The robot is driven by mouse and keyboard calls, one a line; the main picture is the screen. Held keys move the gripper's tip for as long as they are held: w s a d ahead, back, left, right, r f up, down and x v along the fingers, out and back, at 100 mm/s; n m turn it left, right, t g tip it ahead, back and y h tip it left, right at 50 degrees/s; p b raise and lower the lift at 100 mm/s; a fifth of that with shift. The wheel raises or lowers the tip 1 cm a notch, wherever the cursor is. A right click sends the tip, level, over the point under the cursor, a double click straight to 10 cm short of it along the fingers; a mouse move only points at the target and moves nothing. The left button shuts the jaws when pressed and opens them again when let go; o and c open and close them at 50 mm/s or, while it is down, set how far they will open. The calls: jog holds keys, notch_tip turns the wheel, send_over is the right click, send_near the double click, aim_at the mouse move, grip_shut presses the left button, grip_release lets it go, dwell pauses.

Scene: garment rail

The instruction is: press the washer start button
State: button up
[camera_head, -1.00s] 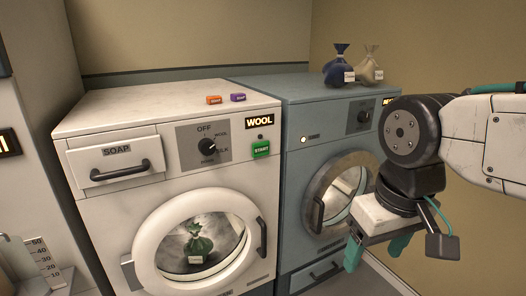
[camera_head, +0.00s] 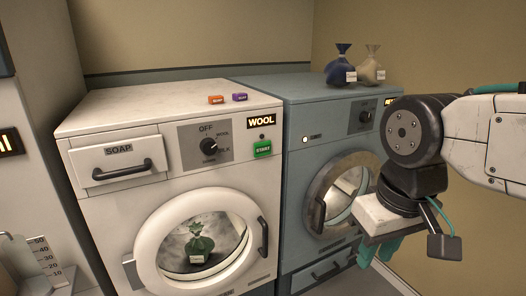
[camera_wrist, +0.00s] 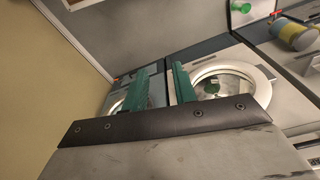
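The white washer (camera_head: 105,180) stands at the left, its round door (camera_head: 152,241) shut with a green bag (camera_head: 199,245) showing behind the glass. The green START button (camera_head: 263,149) is on its panel, right of the dial (camera_head: 209,146). The lit display (camera_head: 261,121) above the button reads WOOL. My gripper (camera_head: 379,251) hangs well right of the button, in front of the grey-blue machine, touching nothing visible. In the wrist view its green fingers (camera_wrist: 160,88) are a small gap apart, with nothing between them.
The grey-blue machine (camera_head: 299,185) stands right of the washer, its round door (camera_head: 321,186) seemingly shut. A blue bag (camera_head: 341,68) and a tan bag (camera_head: 370,70) sit on it. An orange block (camera_head: 216,100) and a purple block (camera_head: 240,97) lie on the washer. The soap drawer (camera_head: 90,163) is shut.

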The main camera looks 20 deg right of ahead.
grip_shut()
dwell(1.4)
